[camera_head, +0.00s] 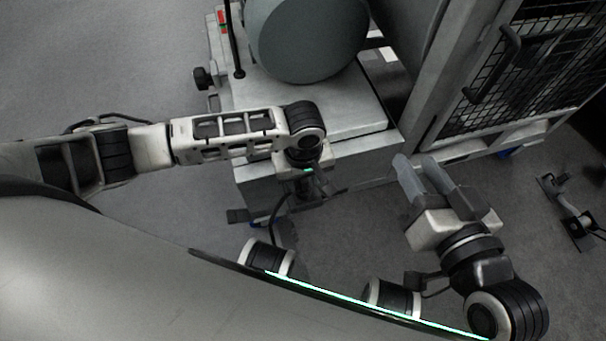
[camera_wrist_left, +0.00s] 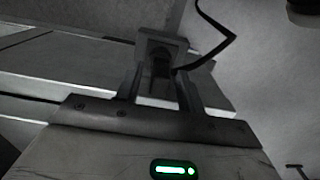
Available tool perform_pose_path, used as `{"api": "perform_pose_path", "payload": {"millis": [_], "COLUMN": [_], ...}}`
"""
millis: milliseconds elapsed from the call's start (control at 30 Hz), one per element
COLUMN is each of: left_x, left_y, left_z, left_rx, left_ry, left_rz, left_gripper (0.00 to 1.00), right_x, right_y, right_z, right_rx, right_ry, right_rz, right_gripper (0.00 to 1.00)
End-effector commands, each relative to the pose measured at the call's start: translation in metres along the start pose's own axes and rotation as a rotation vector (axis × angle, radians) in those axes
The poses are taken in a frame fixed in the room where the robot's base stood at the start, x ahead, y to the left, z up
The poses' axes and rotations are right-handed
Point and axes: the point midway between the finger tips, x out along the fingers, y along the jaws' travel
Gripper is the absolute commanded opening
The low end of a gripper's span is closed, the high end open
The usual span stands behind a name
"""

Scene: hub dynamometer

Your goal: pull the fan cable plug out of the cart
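The cart (camera_head: 330,115) is a pale metal unit at the upper middle of the head view. In the left wrist view a dark fan cable plug (camera_wrist_left: 161,68) sits at a grey socket housing on the cart, with a black cable running off to the right. My left gripper (camera_wrist_left: 158,82) has one finger on each side of the plug, with gaps seeming to show beside it. In the head view my left gripper (camera_head: 308,186) is at the cart's front face, and the plug is hard to make out there. My right gripper (camera_head: 422,165) is open and empty, right of the cart's front.
A large grey drum (camera_head: 308,40) stands on the cart. A mesh cage with a handle (camera_head: 495,65) is at the upper right. A dark stand (camera_head: 567,210) lies on the floor at the far right. Floor at the left is clear.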

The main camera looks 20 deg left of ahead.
Motion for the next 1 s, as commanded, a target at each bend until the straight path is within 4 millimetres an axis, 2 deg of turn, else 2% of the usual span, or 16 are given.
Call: {"api": "perform_pose_path", "payload": {"millis": [167,267,300,333,1000], "left_x": [0.0001,0.0001,0.0001,0.0,-0.0057], "left_y": [0.0001,0.0001,0.0001,0.0001,0.0002], "left_z": [0.0,0.0,0.0,0.0,-0.0002], "left_rx": [0.0,0.0,0.0,0.0,-0.001], "left_ry": [0.0,0.0,0.0,0.0,0.0], "left_rz": [0.0,0.0,0.0,0.001,0.001], "left_gripper": [0.38,0.16,0.05,0.0,0.0], "right_x": [0.0,0.0,0.0,0.0,-0.0021], "right_y": [0.0,0.0,0.0,0.0,-0.0032], "right_z": [0.0,0.0,-0.0001,0.0,-0.0097], "right_rx": [0.0,0.0,0.0,0.0,0.0], "right_ry": [0.0,0.0,0.0,0.0,0.002], "right_rz": [0.0,0.0,0.0,0.0,0.0], "right_gripper": [0.36,0.36,0.36,0.36,0.36]}}
